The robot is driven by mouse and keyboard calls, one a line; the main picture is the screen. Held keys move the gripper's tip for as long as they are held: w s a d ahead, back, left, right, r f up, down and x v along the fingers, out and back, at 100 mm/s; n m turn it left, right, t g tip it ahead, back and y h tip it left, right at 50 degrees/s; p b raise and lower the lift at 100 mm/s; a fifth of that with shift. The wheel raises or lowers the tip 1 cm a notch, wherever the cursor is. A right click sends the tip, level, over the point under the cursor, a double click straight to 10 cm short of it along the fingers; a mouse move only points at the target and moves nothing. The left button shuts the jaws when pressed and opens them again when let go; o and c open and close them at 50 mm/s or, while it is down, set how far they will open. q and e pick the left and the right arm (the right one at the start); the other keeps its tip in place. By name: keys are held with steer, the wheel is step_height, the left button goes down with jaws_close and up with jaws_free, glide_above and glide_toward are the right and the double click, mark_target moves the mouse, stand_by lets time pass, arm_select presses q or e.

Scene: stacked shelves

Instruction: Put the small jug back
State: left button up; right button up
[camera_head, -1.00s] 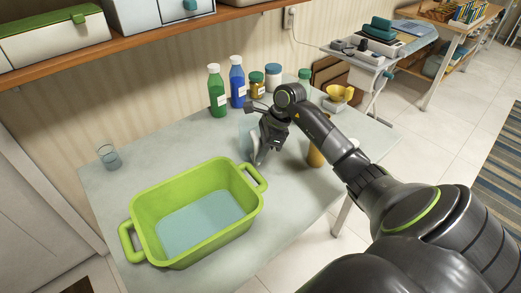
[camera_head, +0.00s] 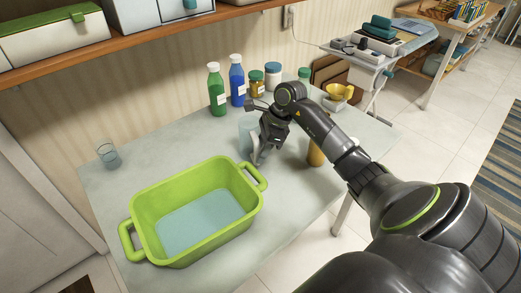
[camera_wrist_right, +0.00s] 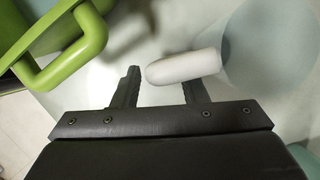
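A pale blue, see-through jug (camera_head: 246,138) stands on the table behind the green tub's right end, partly hidden by my right gripper. My right gripper (camera_head: 258,158) points down just to its right. In the right wrist view, a rounded white piece, seemingly the jug's handle (camera_wrist_right: 185,67), lies across the fingertips of my right gripper (camera_wrist_right: 163,82). The fingers are spread apart. The handle's near end is close to the left finger and it overlaps the right one; I cannot tell whether they touch. My left gripper is not in view.
The lime-green tub (camera_head: 140,222) with bluish contents fills the front of the table. A small glass (camera_head: 108,156) stands at the left. A green bottle (camera_head: 217,92), a blue bottle (camera_head: 237,82) and jars line the back. An orange-brown bottle (camera_head: 315,155) stands by my right forearm.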

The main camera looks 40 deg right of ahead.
steer(key=b+v, duration=0.2)
steer(key=v, duration=0.9)
steer(key=shift+r, duration=0.2)
steer(key=shift+d, duration=0.15)
